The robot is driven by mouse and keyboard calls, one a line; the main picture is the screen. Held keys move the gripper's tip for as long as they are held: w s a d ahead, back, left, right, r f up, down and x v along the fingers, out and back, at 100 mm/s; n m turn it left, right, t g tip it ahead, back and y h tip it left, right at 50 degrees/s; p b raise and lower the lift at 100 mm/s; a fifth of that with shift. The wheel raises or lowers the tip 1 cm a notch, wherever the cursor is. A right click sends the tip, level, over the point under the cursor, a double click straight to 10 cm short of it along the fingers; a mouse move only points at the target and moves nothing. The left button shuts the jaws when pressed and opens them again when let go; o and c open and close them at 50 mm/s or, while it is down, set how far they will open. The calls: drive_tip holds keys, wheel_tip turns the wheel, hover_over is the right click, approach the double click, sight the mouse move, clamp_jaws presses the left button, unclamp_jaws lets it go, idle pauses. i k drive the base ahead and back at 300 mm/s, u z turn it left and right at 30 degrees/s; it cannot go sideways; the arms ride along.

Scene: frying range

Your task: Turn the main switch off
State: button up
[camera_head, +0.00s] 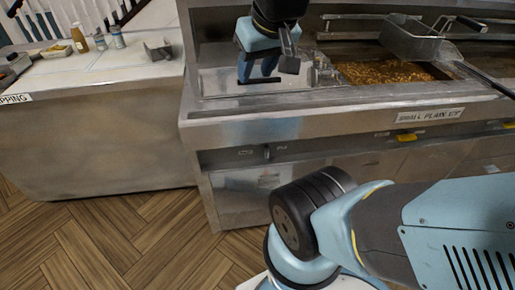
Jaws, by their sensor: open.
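A small dark switch-like part (267,153) sits on the front panel of the frying range, below the counter edge. I cannot tell for sure that it is the main switch, or which way it is set. My gripper (258,72) hangs over the steel worktop left of the oil pan, pointing down. Its blue fingers are apart and I see nothing between them. It is above and behind the small part in the picture, clear of it.
The range (255,130) has a pan of frying food (385,73) and a wire basket (412,40) at the right. A side counter (90,75) with bottles stands left. Wooden floor (130,240) is open at lower left.

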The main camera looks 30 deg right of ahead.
sight(267, 149)
drive_tip(key=k, duration=2)
drive_tip(key=u, duration=0.45)
drive_tip(key=i, duration=1.55)
drive_tip(key=z, duration=0.05)
